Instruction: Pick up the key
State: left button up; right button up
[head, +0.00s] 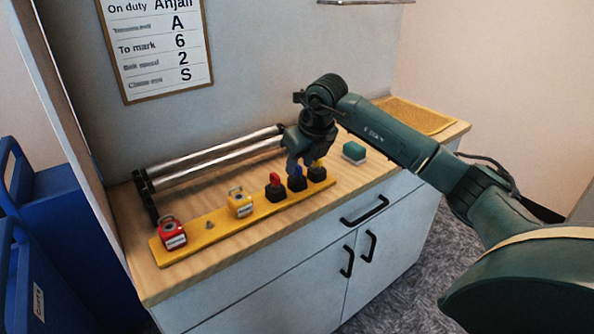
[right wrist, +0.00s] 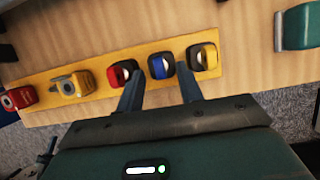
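A yellow board (head: 225,232) lies along the front of the counter. Three black holders stand in a row on its right part, with a red key-like head (head: 274,180), a blue one (head: 297,182) and a yellow one (head: 317,172). I cannot tell which is the key meant. My right gripper (head: 300,163) points down above the blue one. In the right wrist view its open fingers (right wrist: 159,76) stand on either side of the blue head (right wrist: 159,67), with a gap visible; I cannot tell whether they touch the holders. My left gripper is not in view.
A red padlock (head: 172,234) and a yellow padlock (head: 240,204) sit on the board's left part. A metal roller rack (head: 215,155) runs behind it. A green block (head: 354,152) stands to the right. A tan mat (head: 415,115) lies at the far right end.

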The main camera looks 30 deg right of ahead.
jog(key=shift+x, duration=1.1)
grip_shut()
